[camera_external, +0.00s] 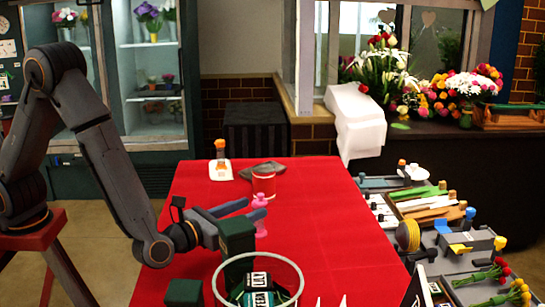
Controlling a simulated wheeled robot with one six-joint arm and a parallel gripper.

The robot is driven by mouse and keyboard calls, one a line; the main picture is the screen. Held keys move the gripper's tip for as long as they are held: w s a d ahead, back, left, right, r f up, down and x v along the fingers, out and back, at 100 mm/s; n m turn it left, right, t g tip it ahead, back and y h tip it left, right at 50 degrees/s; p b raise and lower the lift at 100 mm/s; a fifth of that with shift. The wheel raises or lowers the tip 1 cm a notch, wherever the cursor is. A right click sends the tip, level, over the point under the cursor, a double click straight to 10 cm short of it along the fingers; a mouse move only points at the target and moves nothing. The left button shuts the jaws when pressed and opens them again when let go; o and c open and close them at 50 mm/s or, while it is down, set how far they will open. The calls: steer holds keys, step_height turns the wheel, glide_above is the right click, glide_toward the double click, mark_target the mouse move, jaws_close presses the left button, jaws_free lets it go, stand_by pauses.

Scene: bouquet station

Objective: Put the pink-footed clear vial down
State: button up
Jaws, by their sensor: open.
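A small pink object (261,229), which looks like the pink-footed vial, is upright at the red table's middle. Its clear part cannot be made out. My gripper (256,208) is open, with its two fingers pointing right at this object.
A dark green box (238,238) and a large glass bowl (285,262) are in front. The right of the red cloth (325,215) is clear.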

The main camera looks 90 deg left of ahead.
step_height(320, 180, down, 4)
steer(key=shift+f, duration=0.1)
steer(key=shift+p+x, duration=1.05)
steer(key=shift+x, duration=2.7)
jaws_close()
